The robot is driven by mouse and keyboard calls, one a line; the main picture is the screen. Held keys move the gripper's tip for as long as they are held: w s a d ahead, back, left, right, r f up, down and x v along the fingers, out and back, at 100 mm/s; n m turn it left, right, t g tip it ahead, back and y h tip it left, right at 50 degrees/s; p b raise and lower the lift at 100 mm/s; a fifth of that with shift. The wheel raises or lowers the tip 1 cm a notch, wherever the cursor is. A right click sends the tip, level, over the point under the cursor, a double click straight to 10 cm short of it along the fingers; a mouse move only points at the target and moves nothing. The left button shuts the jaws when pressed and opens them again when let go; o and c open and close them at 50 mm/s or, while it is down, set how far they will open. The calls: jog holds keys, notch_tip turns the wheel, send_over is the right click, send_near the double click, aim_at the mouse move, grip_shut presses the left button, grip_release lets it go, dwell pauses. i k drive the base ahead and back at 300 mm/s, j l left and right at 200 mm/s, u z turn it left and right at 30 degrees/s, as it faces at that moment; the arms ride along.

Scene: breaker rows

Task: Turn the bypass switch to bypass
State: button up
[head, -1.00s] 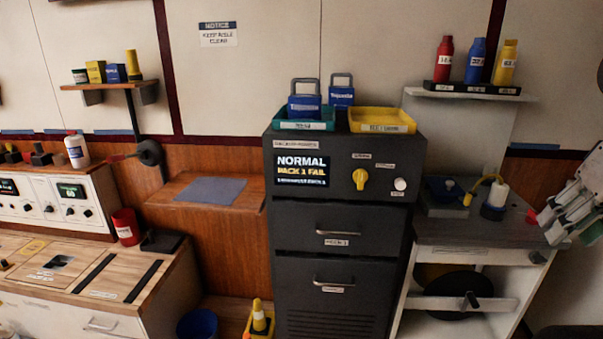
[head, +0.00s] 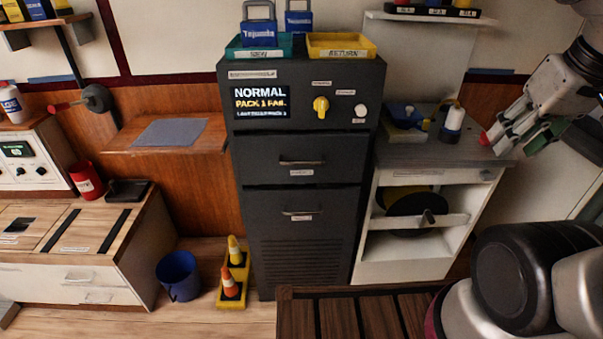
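The bypass switch (head: 321,106) is a yellow rotary knob on the upper front panel of a dark cabinet (head: 300,222). Its pointer looks roughly upright; its label is too small to read. The display (head: 261,102) beside it reads NORMAL and PACK 1 FAIL. A white round button (head: 360,113) sits to the right of the knob. My gripper (head: 492,140) is at the right of the head view, well apart from the switch, near the side counter. Its fingers look spread, with nothing clearly between them.
A teal tray (head: 240,51) with blue packs and a yellow tray (head: 341,54) top the cabinet. A grey counter (head: 450,150) with equipment stands right. A slatted wooden surface (head: 335,318) lies in front. Cones (head: 231,284) and a blue bucket (head: 178,276) stand on the floor at left.

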aim_at(322, 104)
jog(key=k+l+u, duration=0.5)
jog(key=k, duration=0.35)
